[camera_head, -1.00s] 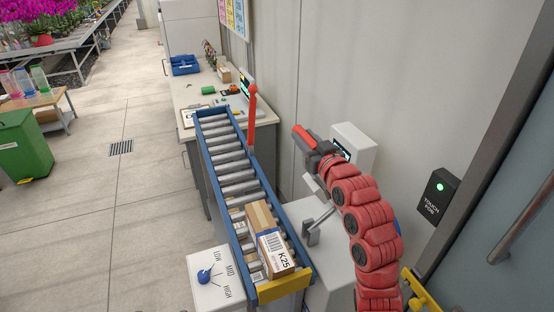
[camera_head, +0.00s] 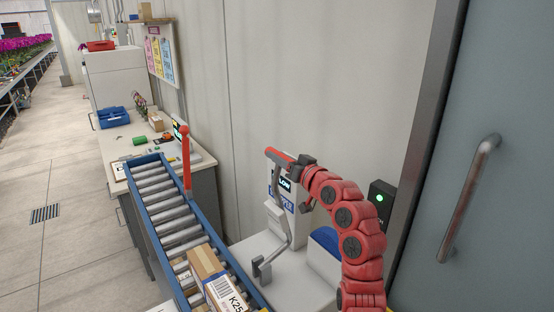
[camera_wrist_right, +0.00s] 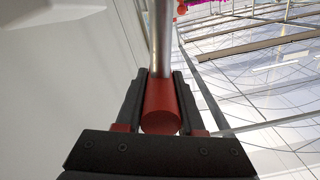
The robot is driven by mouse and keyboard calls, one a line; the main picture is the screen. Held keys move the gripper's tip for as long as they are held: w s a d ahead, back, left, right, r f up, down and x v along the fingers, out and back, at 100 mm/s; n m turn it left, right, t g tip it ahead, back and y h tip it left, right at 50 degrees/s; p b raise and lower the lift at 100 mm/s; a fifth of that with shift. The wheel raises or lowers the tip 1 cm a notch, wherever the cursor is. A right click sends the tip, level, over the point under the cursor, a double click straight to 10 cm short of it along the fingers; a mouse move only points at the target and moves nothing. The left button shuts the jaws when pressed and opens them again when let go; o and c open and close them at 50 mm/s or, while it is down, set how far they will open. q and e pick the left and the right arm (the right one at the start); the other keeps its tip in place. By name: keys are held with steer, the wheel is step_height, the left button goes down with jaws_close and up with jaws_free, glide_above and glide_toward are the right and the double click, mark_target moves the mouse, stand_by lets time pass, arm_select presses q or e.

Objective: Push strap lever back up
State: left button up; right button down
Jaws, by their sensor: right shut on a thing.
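The strap lever (camera_head: 288,232) is a grey metal bar on the white strapping machine (camera_head: 285,189), right of the conveyor. Part of the lever's upper end is hidden by the gripper and arm in the head view. My left gripper is not in view.
The roller conveyor (camera_head: 152,195) has blue side rails, carries a box labelled K25 (camera_head: 212,275) and has a separate red upright piece (camera_head: 186,158) beside it. A wall stands behind the machine. A black box with a green light (camera_head: 381,200) and a door handle (camera_head: 468,200) are at the right.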

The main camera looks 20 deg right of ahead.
steer(key=shift+d+f, duration=0.1)
steer(key=shift+d, duration=0.05)
steer(key=c, duration=0.9)
jaws_free()
steer(key=o, duration=0.4)
steer(key=shift+w+d+f, duration=0.1)
steer(key=shift+w+d, duration=0.05)
steer(key=shift+d, duration=0.1)
steer(key=shift+a, duration=0.1)
steer(key=b+v, duration=0.4)
steer(key=v, duration=1.3)
steer(key=shift+s+b, duration=0.25)
steer(key=shift+b, duration=0.15)
